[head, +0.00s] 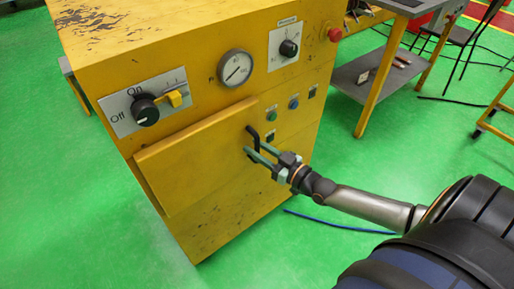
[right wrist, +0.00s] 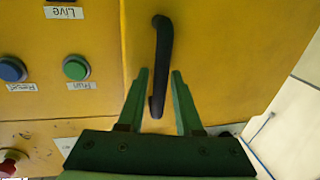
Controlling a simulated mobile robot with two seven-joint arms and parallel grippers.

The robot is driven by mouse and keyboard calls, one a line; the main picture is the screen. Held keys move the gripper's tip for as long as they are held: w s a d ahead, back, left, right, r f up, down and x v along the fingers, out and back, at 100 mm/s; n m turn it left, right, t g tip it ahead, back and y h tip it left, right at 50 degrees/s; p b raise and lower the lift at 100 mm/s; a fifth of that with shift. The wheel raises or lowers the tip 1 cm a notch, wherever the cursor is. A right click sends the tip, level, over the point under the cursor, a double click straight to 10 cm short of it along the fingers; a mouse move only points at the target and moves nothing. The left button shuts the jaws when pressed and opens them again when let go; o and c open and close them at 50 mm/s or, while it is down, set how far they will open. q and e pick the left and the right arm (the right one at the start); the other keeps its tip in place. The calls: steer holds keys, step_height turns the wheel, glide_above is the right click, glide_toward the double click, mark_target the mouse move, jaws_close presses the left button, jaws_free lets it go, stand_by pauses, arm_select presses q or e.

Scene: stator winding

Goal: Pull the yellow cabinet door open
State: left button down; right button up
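The yellow cabinet (head: 95,50) stands in the middle of the head view. Its yellow door (head: 190,165) is a flat panel on the lower front and looks shut; it also shows in the right wrist view (right wrist: 220,50). A black bar handle (head: 252,134) sits near the door's right edge. In the right wrist view the handle (right wrist: 161,60) runs up and down between my finger lines. My right gripper (head: 254,152) is open at the handle, its green fingers (right wrist: 159,75) on either side of it with visible gaps. My left gripper is not in view.
Above the door are a rotary on/off switch (head: 146,110), a pressure gauge (head: 236,67) and another knob (head: 289,48). Green (head: 271,116) and blue (head: 294,103) buttons sit right of the door. A blue cable (head: 335,224) lies on the green floor. A grey-topped table stands at the upper right.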

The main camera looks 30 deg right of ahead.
jaws_close()
stand_by(1.1)
